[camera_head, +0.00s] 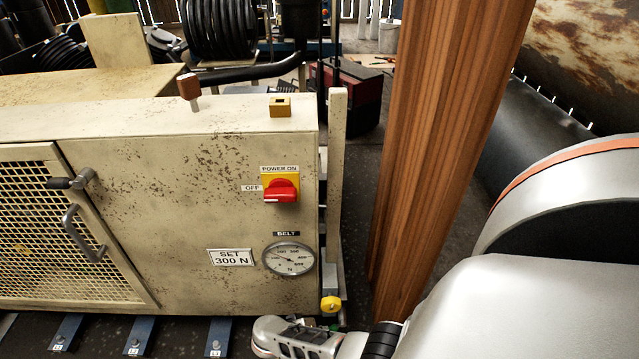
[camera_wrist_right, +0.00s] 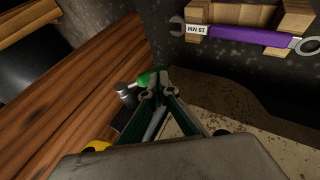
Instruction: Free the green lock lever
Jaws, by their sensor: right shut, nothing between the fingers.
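The green lock lever (camera_wrist_right: 150,77) shows in the right wrist view as a short bright green piece just beyond my fingertips, partly hidden by them. A grey cylindrical fitting (camera_wrist_right: 124,92) is beside it on the left. My right gripper (camera_wrist_right: 158,88) is shut and empty, its fingertips meeting right at or in front of the lever. I cannot tell if they touch it. In the head view my right arm comes in at the lower right, and its fingertips are hidden. My left gripper is not in view.
The beige compressor cabinet (camera_head: 200,200) has a red power switch (camera_head: 281,191), a belt gauge (camera_head: 289,259) and a yellow knob (camera_head: 330,304) low at its right corner. A wooden post (camera_head: 440,130) stands close on the right. A purple 19 mm wrench (camera_wrist_right: 245,36) rests on wooden blocks.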

